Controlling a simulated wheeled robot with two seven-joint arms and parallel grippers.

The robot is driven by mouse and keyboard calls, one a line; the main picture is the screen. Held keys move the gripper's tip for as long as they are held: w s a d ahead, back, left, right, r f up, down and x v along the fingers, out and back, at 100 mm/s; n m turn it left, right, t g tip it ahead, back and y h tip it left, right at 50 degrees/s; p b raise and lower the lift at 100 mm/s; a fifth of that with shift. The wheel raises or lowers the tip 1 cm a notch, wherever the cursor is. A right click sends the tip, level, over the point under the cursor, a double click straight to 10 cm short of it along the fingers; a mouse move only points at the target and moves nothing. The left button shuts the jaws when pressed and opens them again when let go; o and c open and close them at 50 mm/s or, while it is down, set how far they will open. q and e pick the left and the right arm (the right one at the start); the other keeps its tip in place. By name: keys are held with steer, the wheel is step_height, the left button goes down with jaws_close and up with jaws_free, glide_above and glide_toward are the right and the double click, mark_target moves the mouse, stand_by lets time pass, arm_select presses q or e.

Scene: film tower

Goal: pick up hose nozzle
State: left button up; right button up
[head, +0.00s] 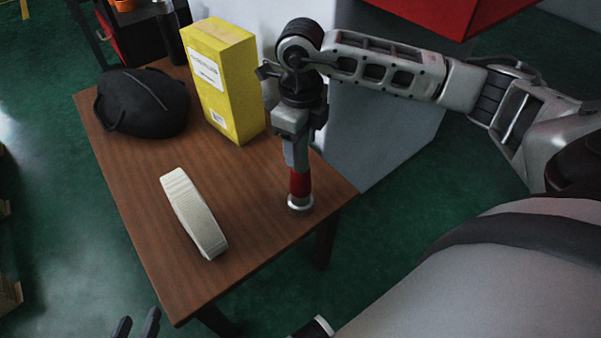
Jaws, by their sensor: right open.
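The hose nozzle (300,187) stands upright near the right edge of the brown wooden table (262,222). It has a red band and a silver ring at its base. My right gripper (298,160) points down directly over the nozzle, its fingers at the nozzle's upper part. It is open; the nozzle's top is hidden by the fingers, and I cannot tell whether they touch it. My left gripper (137,325) shows only as two dark fingertips at the bottom edge, apart, with nothing visible between them.
A cream-coloured hose roll or band (193,213) lies left of the nozzle. A yellow box (222,80) stands behind, close to my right gripper. A black bag (143,102) sits at the back left. A grey cabinet (385,130) stands beyond the table's right edge. The table's front is clear.

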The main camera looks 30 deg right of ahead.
jaws_close()
steer(key=shift+r, duration=0.15)
